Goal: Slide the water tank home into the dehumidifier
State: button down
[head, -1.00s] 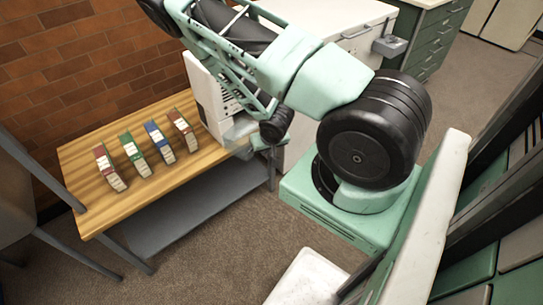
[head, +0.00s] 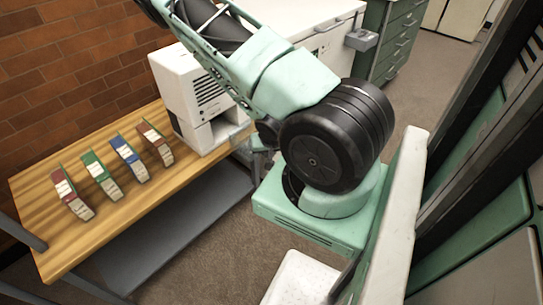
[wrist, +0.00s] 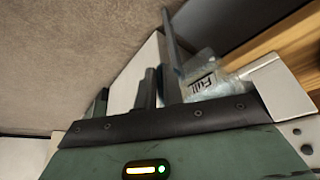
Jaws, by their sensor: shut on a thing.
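The white dehumidifier (head: 170,88) stands upright on the wooden bench, with grille slots and a hollow in its lower part. My gripper (head: 261,148) is just right of it, mostly hidden behind my arm's dark joint. In the wrist view, my gripper (wrist: 159,62) shows two dark fingers, with the clear water tank (wrist: 232,84) beside and beyond them, bearing a "Full" label. My gripper is shut on the tank; the grip itself is hard to see. In the head view, the tank is largely hidden and I cannot tell whether it touches the dehumidifier.
The wooden bench (head: 40,245) holds several archival boxes (head: 128,160) in a row left of the dehumidifier. A grey shelf (head: 180,225) is below. A white-topped cabinet and green drawers (head: 395,45) stand behind. Dark-framed green shelving (head: 480,240) is close at right. Carpet lies between.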

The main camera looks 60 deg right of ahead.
jog(key=shift+w+d+f, duration=0.2)
jog(key=shift+w, duration=0.7)
jog(key=shift+w+d+f, duration=0.25)
jog(key=shift+w, duration=0.6)
jog(key=shift+w+d+f, duration=0.2)
jog(key=shift+w, duration=0.7)
jog(key=w+d, duration=0.1)
jog(key=w, duration=0.3)
jog(key=w+d, duration=0.1)
jog(key=w, duration=0.3)
jog(key=w+d+f, duration=0.1)
jog(key=w, duration=0.3)
jog(key=shift+w, duration=0.1)
jog(key=c, duration=1.4)
grip_release()
jog(key=shift+c, duration=0.2)
